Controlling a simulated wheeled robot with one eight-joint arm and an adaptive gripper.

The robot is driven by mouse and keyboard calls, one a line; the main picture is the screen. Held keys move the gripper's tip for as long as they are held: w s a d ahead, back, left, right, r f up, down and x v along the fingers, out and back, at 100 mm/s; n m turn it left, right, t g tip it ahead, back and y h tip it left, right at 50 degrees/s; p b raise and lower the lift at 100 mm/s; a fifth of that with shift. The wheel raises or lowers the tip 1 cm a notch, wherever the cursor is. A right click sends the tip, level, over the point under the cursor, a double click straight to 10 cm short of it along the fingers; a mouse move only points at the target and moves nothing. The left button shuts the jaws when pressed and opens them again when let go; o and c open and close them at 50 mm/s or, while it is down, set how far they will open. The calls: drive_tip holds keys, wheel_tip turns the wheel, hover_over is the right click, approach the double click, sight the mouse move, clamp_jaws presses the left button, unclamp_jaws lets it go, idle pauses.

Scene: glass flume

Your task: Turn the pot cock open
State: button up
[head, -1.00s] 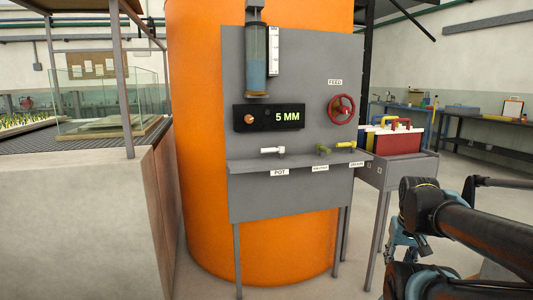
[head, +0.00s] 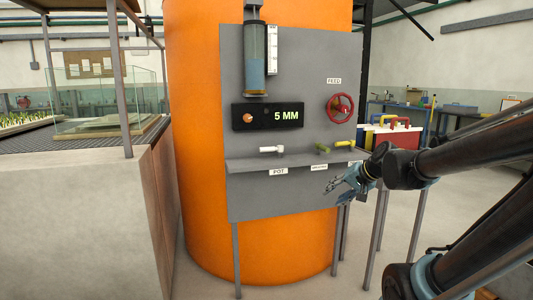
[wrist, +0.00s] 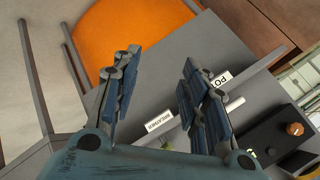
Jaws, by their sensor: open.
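The pot cock (head: 271,150) has a white handle that lies crosswise on the ledge of the grey panel (head: 290,203), above the label POT (head: 279,172). My gripper (head: 334,187) is open and empty in the head view, in front of the panel, below and to the right of the pot cock and apart from it. In the wrist view both fingers (wrist: 157,92) are spread, with the panel behind them. The POT label (wrist: 222,79) shows partly there beside the right finger.
A green cock (head: 322,149) and a yellow cock (head: 344,143) stand to the right on the same ledge. A red FEED wheel (head: 340,107), a 5 MM display (head: 268,116) and a blue sight tube (head: 254,60) are above. An orange tank (head: 200,150) is behind. A glass flume (head: 110,100) stands left.

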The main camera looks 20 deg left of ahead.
sight(267, 150)
drive_tip(key=w+a+r+m+t+y, duration=0.25)
drive_tip(key=w+a+r, duration=0.25)
drive_tip(key=w+a, duration=0.3)
drive_tip(key=w+a+r+m+t+y, duration=0.1)
drive_tip(key=w+a+r+m+y, duration=0.3)
drive_tip(key=w+a, duration=0.5)
drive_tip(key=shift+h, duration=0.25)
drive_tip(key=x, duration=0.6)
drive_tip(key=s+a+x, duration=0.1)
drive_tip(key=x, duration=0.5)
drive_tip(key=s+x, duration=0.1)
drive_tip(key=x, duration=0.5)
drive_tip(key=shift+s+a+r, duration=0.1)
drive_tip(key=shift+a+r, duration=0.15)
drive_tip(key=shift+a, duration=0.05)
clamp_jaws()
